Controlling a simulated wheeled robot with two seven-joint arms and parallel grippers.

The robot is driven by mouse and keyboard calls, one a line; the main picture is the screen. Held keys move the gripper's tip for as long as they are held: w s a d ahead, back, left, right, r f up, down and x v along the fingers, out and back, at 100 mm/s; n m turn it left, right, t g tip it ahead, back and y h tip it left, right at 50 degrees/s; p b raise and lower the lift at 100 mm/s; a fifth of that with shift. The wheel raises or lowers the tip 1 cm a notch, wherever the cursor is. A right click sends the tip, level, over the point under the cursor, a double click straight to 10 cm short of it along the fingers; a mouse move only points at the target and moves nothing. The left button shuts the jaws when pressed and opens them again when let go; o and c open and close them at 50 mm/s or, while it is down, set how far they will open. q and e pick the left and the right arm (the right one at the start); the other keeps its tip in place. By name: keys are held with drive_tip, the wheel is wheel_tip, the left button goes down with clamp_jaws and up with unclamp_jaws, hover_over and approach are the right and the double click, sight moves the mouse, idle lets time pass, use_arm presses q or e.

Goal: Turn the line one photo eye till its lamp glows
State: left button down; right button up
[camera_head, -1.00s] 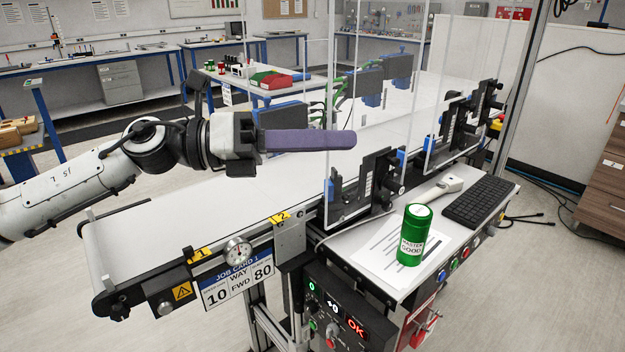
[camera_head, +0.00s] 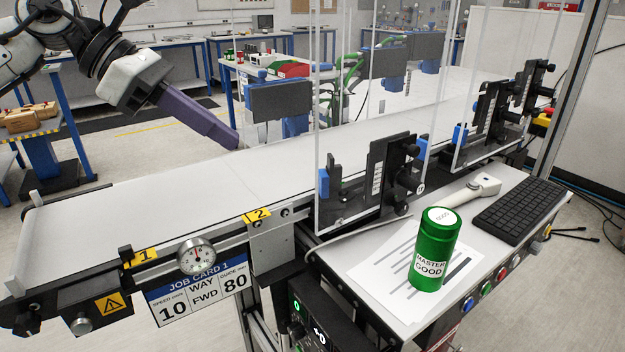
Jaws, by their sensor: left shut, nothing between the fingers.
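My left gripper (camera_head: 235,141), with long purple fingers, is shut and empty. It points down and right above the far edge of the near belt (camera_head: 165,195), apart from the things on the line. The near belt carries yellow tags 1 (camera_head: 141,257) and 2 (camera_head: 257,215) on its front rail. A black bracket unit with knobs (camera_head: 388,170) stands at the clear guard panel, with a blue-faced piece (camera_head: 323,183) to its left. I cannot tell which part is the line one photo eye, and I make out no glowing lamp on these parts. My right gripper is out of view.
A green MASTER GOOD can (camera_head: 436,250) stands on papers on the side shelf, near a pale handheld device (camera_head: 472,190) and a black keyboard (camera_head: 520,207). A dial gauge (camera_head: 196,256) sits above the job card (camera_head: 203,287). The near belt is bare.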

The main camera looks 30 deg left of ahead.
use_arm(q)
drive_tip(key=p+x, duration=0.1)
drive_tip(key=x, duration=0.8)
drive_tip(key=shift+w+d+f, duration=0.15)
drive_tip(key=shift+f, duration=0.1)
drive_tip(key=shift+w+d+f+p, duration=0.15)
drive_tip(key=shift+w+d+p, duration=0.35)
drive_tip(key=shift+w+d, duration=0.35)
drive_tip(key=shift+w+d+f+p, duration=0.2)
drive_tip(key=shift+w+d+p, duration=0.25)
drive_tip(key=shift+w+d, duration=0.35)
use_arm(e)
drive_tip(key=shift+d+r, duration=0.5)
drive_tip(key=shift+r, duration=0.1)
